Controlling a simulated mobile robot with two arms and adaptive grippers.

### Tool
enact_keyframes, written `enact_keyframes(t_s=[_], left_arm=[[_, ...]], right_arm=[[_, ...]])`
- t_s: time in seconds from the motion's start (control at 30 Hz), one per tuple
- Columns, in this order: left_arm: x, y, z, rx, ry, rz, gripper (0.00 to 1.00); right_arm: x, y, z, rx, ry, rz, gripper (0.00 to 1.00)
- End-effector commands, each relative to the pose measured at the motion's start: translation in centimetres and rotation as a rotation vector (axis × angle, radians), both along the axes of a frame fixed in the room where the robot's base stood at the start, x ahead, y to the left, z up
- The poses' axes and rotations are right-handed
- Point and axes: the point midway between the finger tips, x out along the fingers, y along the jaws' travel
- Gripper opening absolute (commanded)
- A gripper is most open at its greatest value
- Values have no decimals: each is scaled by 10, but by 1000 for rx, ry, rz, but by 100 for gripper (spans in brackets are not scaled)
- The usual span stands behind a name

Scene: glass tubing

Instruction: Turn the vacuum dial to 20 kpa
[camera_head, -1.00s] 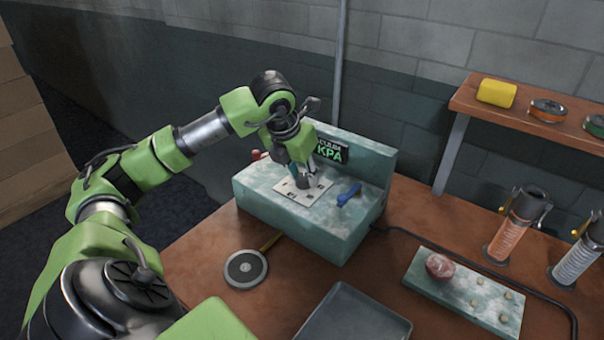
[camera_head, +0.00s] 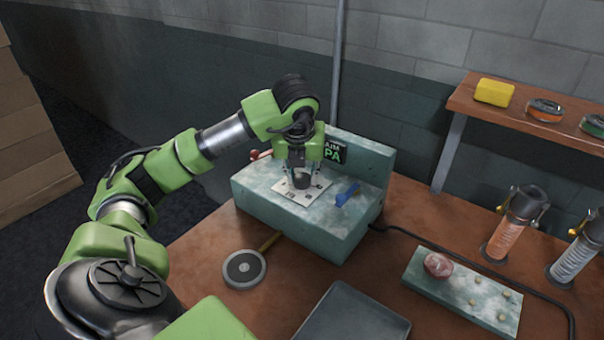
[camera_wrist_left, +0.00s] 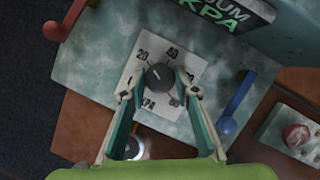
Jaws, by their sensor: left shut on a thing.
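The vacuum dial is a dark round knob (camera_wrist_left: 160,77) on a white scale plate (camera_wrist_left: 142,88), on top of a pale green box (camera_head: 300,222). In the left wrist view the plate reads 20 at upper left, 40 at the top, 60 at the right and KPA below. A small pale mark shows on the knob, but I cannot tell exactly where it points. My left gripper (camera_head: 302,178) comes down from above and is shut on the knob, with one finger on each side; it also shows in the left wrist view (camera_wrist_left: 158,90). My right gripper is not in view.
A blue lever (camera_head: 348,194) stands right of the dial, and a red-knobbed lever (camera_wrist_left: 56,31) left of it. The panel with the KPA sign (camera_head: 334,152) rises behind. A round grey disc (camera_head: 244,268) and dark tray (camera_head: 352,318) lie in front of the box.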

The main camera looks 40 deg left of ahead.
Motion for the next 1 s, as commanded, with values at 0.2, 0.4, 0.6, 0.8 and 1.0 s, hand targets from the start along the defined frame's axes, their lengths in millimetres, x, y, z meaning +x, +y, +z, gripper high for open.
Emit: enact_keyframes(t_s=[0.2,0.4,0.6,0.8,1.0], left_arm=[[1,1,1,1,-4,1,7],[0,1,1,0,-2,1,45],[0,0,1,0,-1,0,45],[-3,-3,14,-1,-5,-2,45],[-15,-13,54,0,-10,-2,45]], right_arm=[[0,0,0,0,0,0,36],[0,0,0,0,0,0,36],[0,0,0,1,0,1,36],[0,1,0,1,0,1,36],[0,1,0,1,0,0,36]])
